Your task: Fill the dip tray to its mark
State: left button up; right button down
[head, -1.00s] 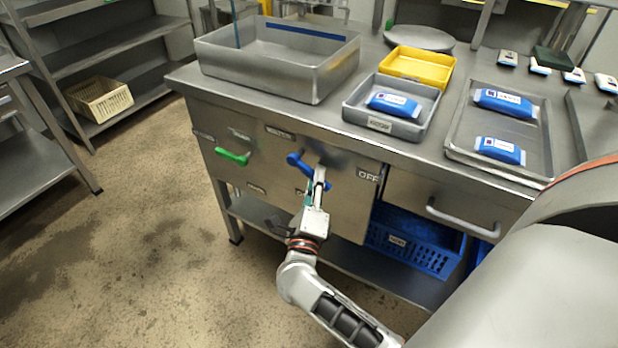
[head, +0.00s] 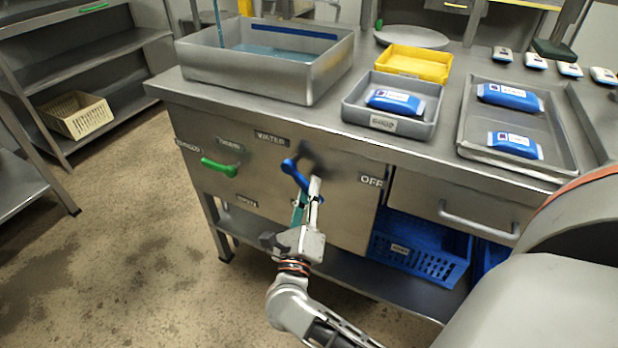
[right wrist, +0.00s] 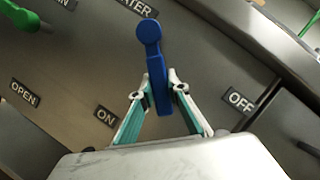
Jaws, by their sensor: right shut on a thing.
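The dip tray (head: 245,79) is a large open grey metal tray at the back left of the bench. A blue band (head: 288,42) runs along its inner back wall. A thin blue stream (head: 218,22) falls at its left, and bluish water (head: 270,52) shows on its floor, below the band. The blue water lever (head: 290,166) is on the bench front under a WATER label. My right gripper (head: 311,190) is shut on the lever's handle. In the right wrist view the fingers (right wrist: 163,92) flank the blue lever (right wrist: 150,36), which points between ON and OFF labels. My left gripper is out of view.
A green lever (head: 219,167) is left of the blue one. A grey tray (head: 388,127) with a blue pouch, a yellow tray (head: 415,62) and a larger tray (head: 470,155) with two pouches stand on the bench. A drawer handle (head: 480,220) juts out at right.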

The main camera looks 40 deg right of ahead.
jog(key=c, duration=1.9)
grip_release()
jog(key=shift+a, duration=0.1)
jog(key=v, duration=0.7)
jog(key=shift+s+a+f, duration=0.1)
jog(key=shift+s+a, duration=0.05)
